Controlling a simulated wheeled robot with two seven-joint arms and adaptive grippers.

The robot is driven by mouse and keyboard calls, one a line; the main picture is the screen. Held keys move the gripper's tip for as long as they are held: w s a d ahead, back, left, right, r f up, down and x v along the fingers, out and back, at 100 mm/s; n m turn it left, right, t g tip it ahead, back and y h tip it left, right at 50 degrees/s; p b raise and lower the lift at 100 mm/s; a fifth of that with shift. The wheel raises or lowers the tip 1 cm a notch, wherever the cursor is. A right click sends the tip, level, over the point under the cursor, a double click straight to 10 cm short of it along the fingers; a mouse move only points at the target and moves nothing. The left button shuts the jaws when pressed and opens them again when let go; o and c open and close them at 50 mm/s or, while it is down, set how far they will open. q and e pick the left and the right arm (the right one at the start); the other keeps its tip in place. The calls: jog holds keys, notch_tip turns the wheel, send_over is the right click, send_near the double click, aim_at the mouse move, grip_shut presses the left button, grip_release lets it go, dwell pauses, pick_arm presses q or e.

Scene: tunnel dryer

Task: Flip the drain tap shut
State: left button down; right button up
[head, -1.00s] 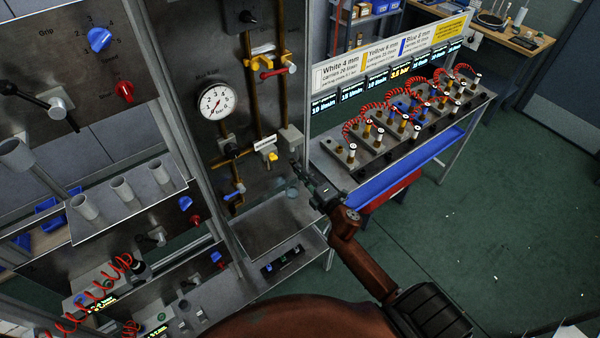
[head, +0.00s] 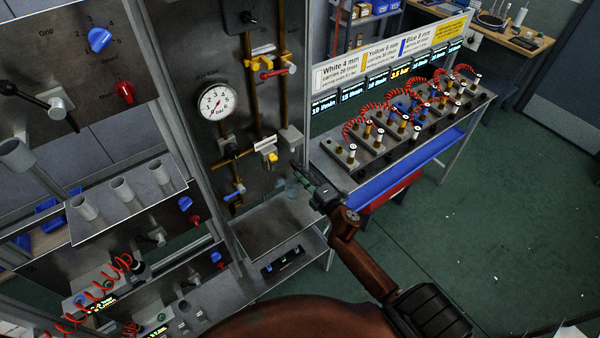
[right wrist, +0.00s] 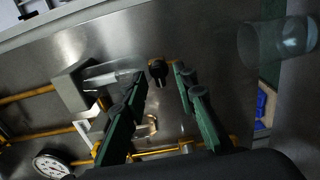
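My right gripper (head: 298,172) is in front of the steel panel, just right of and below a grey block (head: 290,138). In the right wrist view its two green fingers (right wrist: 160,78) are apart, with nothing held. A small black knob-like fitting (right wrist: 157,72) on the panel shows between the fingertips; I cannot tell whether they touch it. It may be the drain tap, but I can read no label. A yellow-handled tap (head: 272,157) is left of the gripper, and a blue-handled one (head: 235,190) is lower left. My left gripper is not in view.
A red-handled valve (head: 272,72) and a pressure gauge (head: 217,102) are on the panel. A clear cup (right wrist: 280,42) is near the fingers. A steel shelf (head: 270,228) juts out below. A bench with red coiled hoses (head: 395,105) stands to the right. The green floor beyond is open.

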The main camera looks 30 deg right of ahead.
jog(key=s, duration=1.2)
jog(key=shift+d, duration=0.45)
